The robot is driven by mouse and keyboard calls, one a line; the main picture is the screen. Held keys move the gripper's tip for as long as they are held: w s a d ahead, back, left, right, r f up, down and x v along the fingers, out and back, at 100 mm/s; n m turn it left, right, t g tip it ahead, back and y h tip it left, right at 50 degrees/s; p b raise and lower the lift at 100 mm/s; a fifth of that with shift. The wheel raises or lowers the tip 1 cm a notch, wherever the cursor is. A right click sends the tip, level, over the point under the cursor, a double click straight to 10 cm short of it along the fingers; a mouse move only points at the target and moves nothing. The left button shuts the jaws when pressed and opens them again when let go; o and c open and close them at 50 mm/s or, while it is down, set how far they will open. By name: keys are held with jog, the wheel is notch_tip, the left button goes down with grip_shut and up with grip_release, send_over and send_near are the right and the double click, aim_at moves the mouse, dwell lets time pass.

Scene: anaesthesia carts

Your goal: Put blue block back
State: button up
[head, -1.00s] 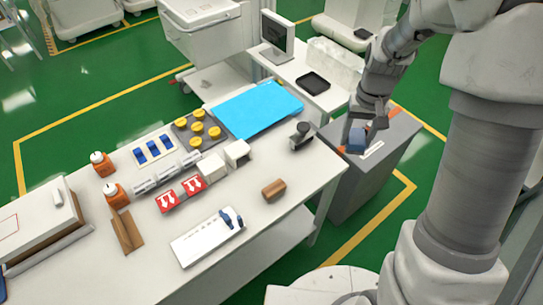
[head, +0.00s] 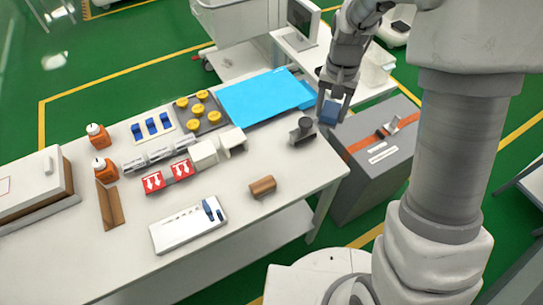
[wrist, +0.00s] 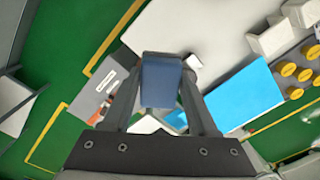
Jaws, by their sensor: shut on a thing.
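The blue block (head: 330,112) is held up between the fingers of my gripper (head: 334,98), above the gap between the white table's right end and the grey cabinet. In the wrist view, the blue block (wrist: 161,82) sits between both fingers of my gripper (wrist: 160,90), which are shut on it. Several small blue pieces (head: 151,125) stand on a white holder on the table, left of the yellow-topped items. Whether one of its places is empty is hard to tell.
The white table (head: 270,225) holds a blue mat (head: 258,97), a dark stand (head: 301,132), a brown block (head: 262,187), red-and-white boxes (head: 168,176) and orange bottles (head: 105,170). The grey cabinet (head: 365,182) with an orange stripe stands to the right.

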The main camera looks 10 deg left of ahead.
jog(key=s+a+f+m+b, duration=0.2)
jog(key=a+f+m+b, duration=0.15)
jog(key=a, duration=0.95)
jog(key=s+a+f+m+b, duration=0.1)
jog(key=a+f+m+b, duration=0.3)
jog(key=a, duration=0.9)
send_over(270, 155)
jog(key=shift+m, duration=0.25)
notch_tip(270, 155, down, 8)
jog(key=shift+d+r, duration=0.1)
jog(key=shift+r, duration=0.1)
jog(key=shift+f, duration=1.85)
jog(key=shift+f, duration=0.1)
jog(key=shift+f+b, duration=0.15)
jog(key=shift+b, duration=0.2)
jog(key=o, duration=1.3)
